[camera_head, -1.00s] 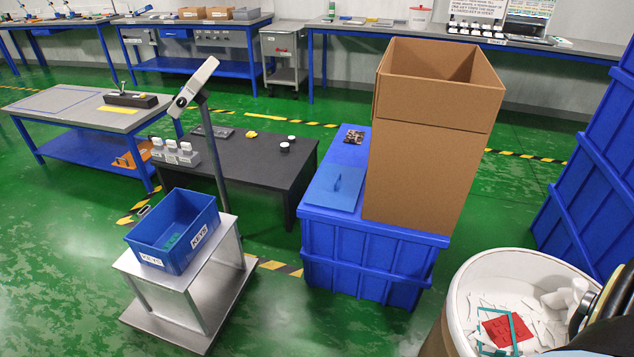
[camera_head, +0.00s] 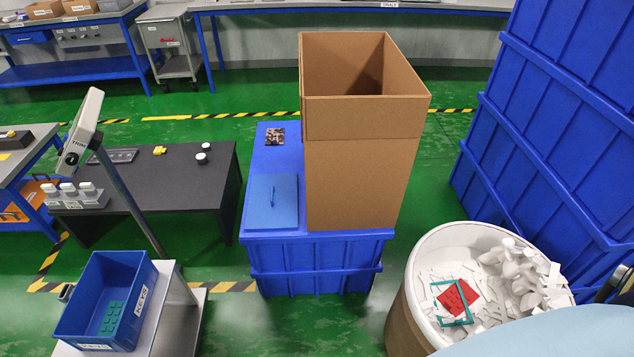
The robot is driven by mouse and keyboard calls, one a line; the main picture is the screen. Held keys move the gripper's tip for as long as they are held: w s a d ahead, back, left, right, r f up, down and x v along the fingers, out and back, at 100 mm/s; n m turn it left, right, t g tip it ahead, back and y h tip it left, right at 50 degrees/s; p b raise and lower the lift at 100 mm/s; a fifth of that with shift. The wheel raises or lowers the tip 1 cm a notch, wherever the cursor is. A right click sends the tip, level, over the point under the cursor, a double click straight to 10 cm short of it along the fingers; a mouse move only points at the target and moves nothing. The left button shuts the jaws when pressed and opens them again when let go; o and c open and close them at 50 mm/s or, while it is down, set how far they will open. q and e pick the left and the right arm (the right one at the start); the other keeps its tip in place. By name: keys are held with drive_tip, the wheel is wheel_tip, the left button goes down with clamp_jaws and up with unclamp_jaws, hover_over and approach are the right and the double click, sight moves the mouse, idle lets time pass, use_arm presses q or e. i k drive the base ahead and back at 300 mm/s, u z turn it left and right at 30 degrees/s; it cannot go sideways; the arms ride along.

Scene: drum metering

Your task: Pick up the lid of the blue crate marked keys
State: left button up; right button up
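The blue crate (camera_head: 75,324) labelled KEYS stands open on a metal scale platform at the lower left. A green keypad-like piece (camera_head: 111,318) lies inside it. A flat blue lid (camera_head: 272,214) with a small raised handle lies on top of the large blue container (camera_head: 318,258), left of the tall cardboard box. Neither of my grippers shows in the view. A pale blue rounded shape and a dark part at the lower right may belong to my body; I cannot be sure.
The cardboard box (camera_head: 350,175) stands open right beside the lid. A drum (camera_head: 400,318) with white scraps, a red piece and a teal frame is at the lower right. Stacked blue containers (camera_head: 560,130) rise behind it. A scale post (camera_head: 130,205) and black table (camera_head: 160,180) stand left.

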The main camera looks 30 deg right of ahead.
sight(272, 201)
drive_tip(key=z, duration=0.15)
drive_tip(key=i, duration=1.4)
drive_tip(key=u, duration=0.4)
